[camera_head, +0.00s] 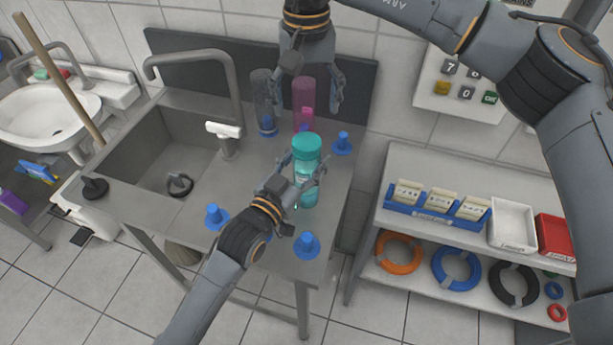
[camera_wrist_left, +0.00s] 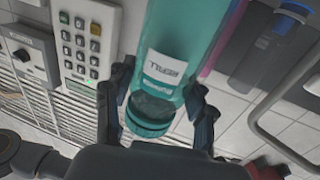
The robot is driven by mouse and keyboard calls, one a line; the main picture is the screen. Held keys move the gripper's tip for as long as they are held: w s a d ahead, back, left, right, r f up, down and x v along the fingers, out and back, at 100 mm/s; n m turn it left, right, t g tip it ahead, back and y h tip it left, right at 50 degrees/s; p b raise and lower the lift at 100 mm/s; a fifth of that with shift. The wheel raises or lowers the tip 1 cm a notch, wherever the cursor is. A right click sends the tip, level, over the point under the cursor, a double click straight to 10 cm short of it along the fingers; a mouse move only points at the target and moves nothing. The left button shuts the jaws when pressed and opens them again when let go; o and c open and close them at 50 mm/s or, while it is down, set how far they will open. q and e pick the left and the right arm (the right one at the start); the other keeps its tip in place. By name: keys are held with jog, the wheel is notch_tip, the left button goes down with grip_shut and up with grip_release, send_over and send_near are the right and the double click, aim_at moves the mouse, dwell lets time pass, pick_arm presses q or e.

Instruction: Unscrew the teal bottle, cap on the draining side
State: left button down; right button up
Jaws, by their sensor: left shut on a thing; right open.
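The teal bottle (camera_head: 307,185) with its teal cap (camera_head: 306,144) on top is upright over the metal draining side (camera_head: 215,165), right of the sink. My left gripper (camera_head: 306,171) is shut on the bottle's body below the cap. The left wrist view shows its fingers on both sides of the bottle (camera_wrist_left: 190,40), with a white label between. My right gripper (camera_head: 310,100) is open and empty, behind and above the cap, in front of the pink bottle (camera_head: 304,88). Whether the bottle's base touches the counter is hard to tell.
A grey bottle (camera_head: 262,88) stands beside the pink one. The tap (camera_head: 230,140) and sink (camera_head: 160,160) lie left. A shelf (camera_head: 380,205) stands right.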

aim_at(306, 141)
jog(key=m, duration=1)
jog(key=shift+m, duration=0.3)
jog(key=m, duration=1.2)
jog(key=shift+m, duration=0.3)
jog(key=m, duration=1.2)
jog(key=shift+m, duration=0.4)
jog(key=m, duration=1.7)
jog(key=shift+f+m, duration=0.45)
jog(key=shift+m, duration=0.05)
jog(key=shift+f, duration=3.55)
